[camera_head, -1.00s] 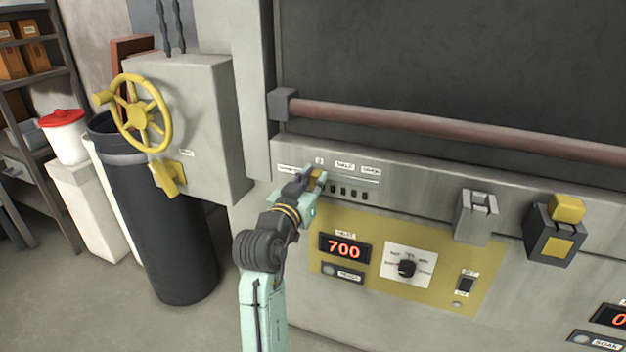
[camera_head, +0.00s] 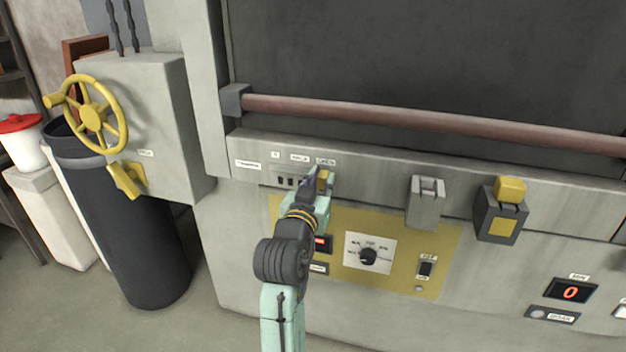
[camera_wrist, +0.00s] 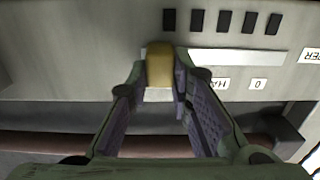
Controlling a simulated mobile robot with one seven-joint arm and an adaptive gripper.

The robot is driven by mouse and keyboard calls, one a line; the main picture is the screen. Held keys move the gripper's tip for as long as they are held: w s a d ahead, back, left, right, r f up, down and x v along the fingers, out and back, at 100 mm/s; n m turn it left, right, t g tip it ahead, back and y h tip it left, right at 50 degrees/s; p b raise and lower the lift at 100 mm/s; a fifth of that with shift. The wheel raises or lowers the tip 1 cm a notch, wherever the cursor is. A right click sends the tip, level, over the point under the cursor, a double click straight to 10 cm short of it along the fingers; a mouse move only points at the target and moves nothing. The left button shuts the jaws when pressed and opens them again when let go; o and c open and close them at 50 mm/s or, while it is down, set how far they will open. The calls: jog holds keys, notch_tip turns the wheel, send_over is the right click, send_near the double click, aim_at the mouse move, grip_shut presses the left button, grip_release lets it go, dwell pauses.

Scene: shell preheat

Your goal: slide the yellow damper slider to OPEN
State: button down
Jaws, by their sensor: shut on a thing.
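The yellow damper slider (camera_head: 323,178) is a small block on the oven's front panel. In the head view it sits just below the OPEN label (camera_head: 326,161), at the right end of the label row. In the wrist view, which is upside down, the slider (camera_wrist: 159,66) stands at the left end of the pale slot (camera_wrist: 225,60). The HALF label (camera_wrist: 212,84) and 0 label (camera_wrist: 258,85) lie to its right. My gripper (camera_head: 319,184) is shut on the slider, with a finger on each side of it in the wrist view (camera_wrist: 160,75).
A reddish horizontal bar (camera_head: 420,122) runs above the panel. A grey latch (camera_head: 426,203) and a yellow-topped black box (camera_head: 500,213) stick out to the right. Below are a dial (camera_head: 368,256) and a switch (camera_head: 426,268). A yellow handwheel (camera_head: 92,116) is at left.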

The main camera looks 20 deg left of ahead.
jog(key=shift+d, duration=0.25)
jog(key=c, duration=1.4)
grip_release()
jog(key=shift+c, duration=0.2)
jog(key=shift+s, duration=0.1)
jog(key=shift+s+a, duration=0.1)
jog(key=shift+s, duration=0.25)
jog(key=s, duration=0.6)
jog(key=shift+s, duration=0.3)
jog(key=shift+a, duration=0.15)
